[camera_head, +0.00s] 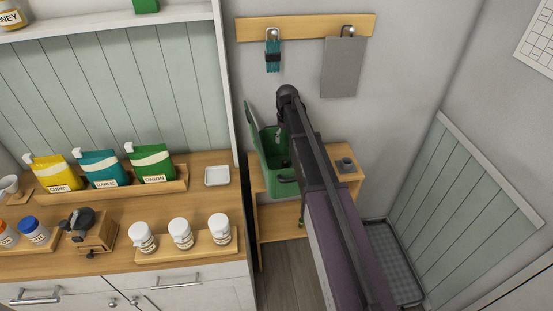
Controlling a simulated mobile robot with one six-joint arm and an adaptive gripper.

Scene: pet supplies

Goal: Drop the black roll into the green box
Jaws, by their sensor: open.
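The green box (271,184) stands open on a low wooden stand, its lid tilted up at the left. My arm reaches up across the view and bends down at its far end. My gripper (280,136) is partly visible at the box's opening, open, with its fingertips small and hard to make out. A small dark shape (285,163) shows inside the box; I cannot tell whether it is the black roll or part of my gripper. A dark grey round thing (346,164) sits on the stand to the right of the box.
The wooden stand (266,229) is partly hidden by my arm. A counter (205,265) with pouches, jars and a grinder is at left. Above, a wall rail (310,25) holds a teal bundle and a grey sheet. A grey tray (398,262) lies at right.

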